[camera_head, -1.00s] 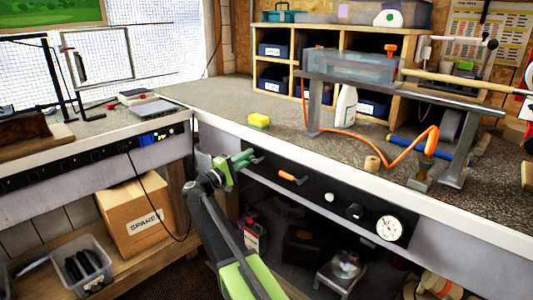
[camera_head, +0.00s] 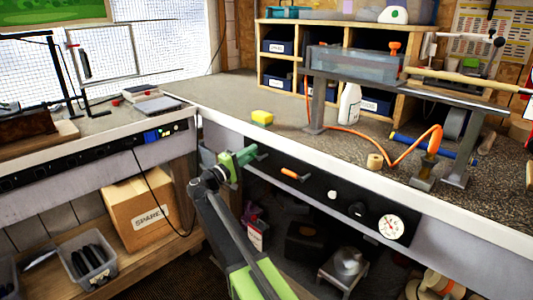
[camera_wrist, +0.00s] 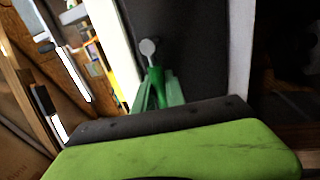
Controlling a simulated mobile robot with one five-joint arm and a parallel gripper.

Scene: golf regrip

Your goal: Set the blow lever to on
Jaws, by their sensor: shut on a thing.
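My green gripper (camera_head: 246,157) is at the left end of the black control panel (camera_head: 318,192) on the front of the right-hand bench. In the wrist view, the grey lever (camera_wrist: 148,47) shows a round end beyond the green fingers (camera_wrist: 155,85). An orange-handled lever (camera_head: 295,174) is on the panel to the right, apart from my gripper. No lever label is readable, so I cannot tell by name which is the blow lever.
A white knob (camera_head: 332,195), a dark knob (camera_head: 356,209) and a round gauge (camera_head: 391,228) continue along the panel. A yellow sponge (camera_head: 262,117) lies on the bench above. A cardboard box (camera_head: 138,215) stands on the lower left shelf.

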